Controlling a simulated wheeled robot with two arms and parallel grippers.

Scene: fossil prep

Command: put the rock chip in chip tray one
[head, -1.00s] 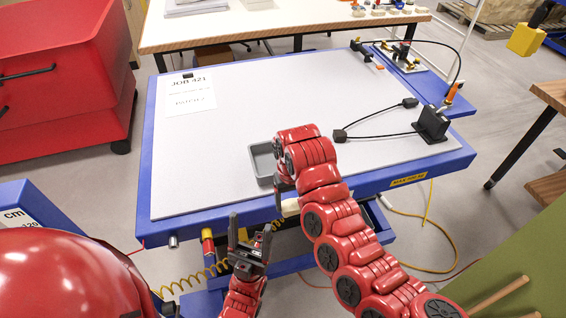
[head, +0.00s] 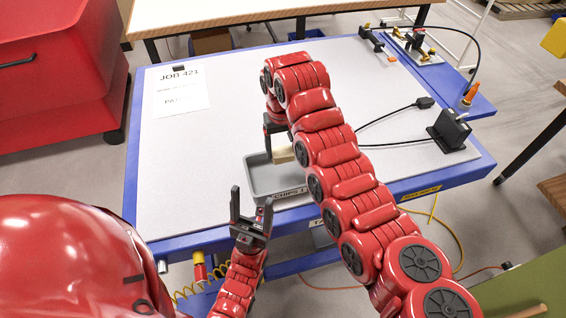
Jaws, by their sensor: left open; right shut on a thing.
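A grey tray labelled CHIPS 1 (head: 256,184) sits at the front of the blue-framed table, with its label facing me. My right gripper (head: 275,143) is shut on the beige rock chip (head: 284,155) at the far side of the tray. The chip appears above the tray's back part; I cannot tell whether it touches the tray. The arm hides part of the gripper and the tray's right rear. My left gripper (head: 251,212) is open and empty, fingers pointing up, in front of the tray near the table's front edge.
A paper marked JOB 421 (head: 181,95) lies at the table's back left. A black stand (head: 451,131) with a cable is at the right, and a small fixture (head: 414,45) at the back right. The table's left half is mostly clear.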

